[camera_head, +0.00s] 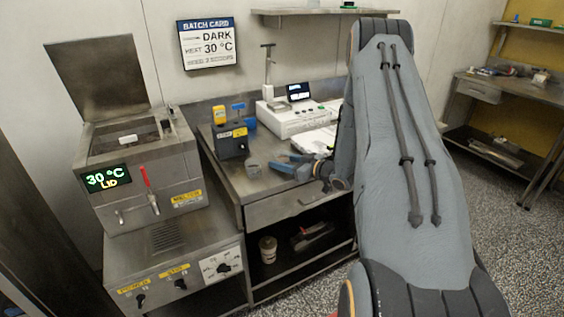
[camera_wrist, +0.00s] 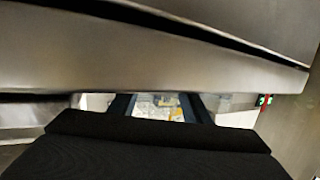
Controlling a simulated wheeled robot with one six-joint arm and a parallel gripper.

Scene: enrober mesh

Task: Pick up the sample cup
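I cannot make out the cup in that view.
The steel bench (camera_head: 228,178) also carries a dark box with yellow and blue tools (camera_head: 232,142) and a white instrument (camera_head: 292,118). The tempering machine (camera_head: 140,165) with its raised lid stands left.

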